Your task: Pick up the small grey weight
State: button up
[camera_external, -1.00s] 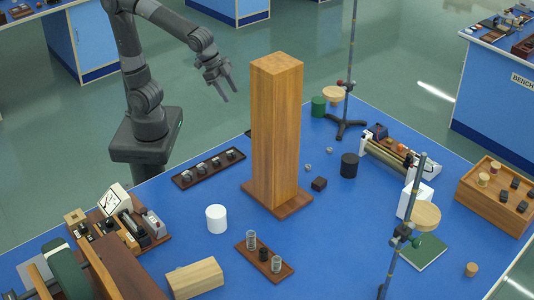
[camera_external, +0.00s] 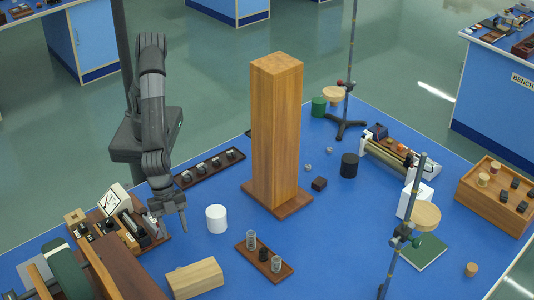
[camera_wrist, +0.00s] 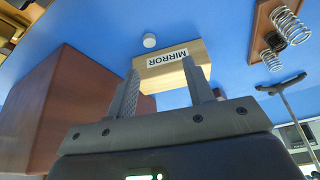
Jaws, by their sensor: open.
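A small pale grey cylinder (camera_wrist: 149,40), which looks like the grey weight, stands on the blue bench in the wrist view. It is close beside the light wooden block labelled MIRROR (camera_wrist: 170,68), apart from it. In the external view the wooden block (camera_external: 197,279) seems to hide most of it. My gripper (camera_external: 170,228) is open and empty, above the bench to the upper left of that block. In the wrist view my fingers (camera_wrist: 165,90) overlap the block in the picture, and the grey cylinder lies above them, clear of both.
A brown box (camera_wrist: 50,110) stands left of the block. A tray with springs (camera_external: 280,272) is to its right. A white cylinder (camera_external: 216,219) stands right of my gripper. A tall wooden column (camera_external: 276,135) rises mid-bench. Instruments (camera_external: 115,232) crowd the left.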

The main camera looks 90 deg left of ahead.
jog(key=d+f, duration=0.1)
jog(key=f, duration=0.1)
jog(key=d+f, duration=0.1)
jog(key=f, duration=0.1)
jog(key=d+f, duration=0.1)
jog(key=f, duration=0.1)
jog(key=shift+s+d, duration=0.1)
jog(key=shift+s, duration=0.1)
jog(key=shift+x, duration=2.8)
jog(key=shift+d+r, duration=0.1)
jog(key=shift+d, duration=0.1)
jog(key=shift+c, duration=0.2)
grip_shut()
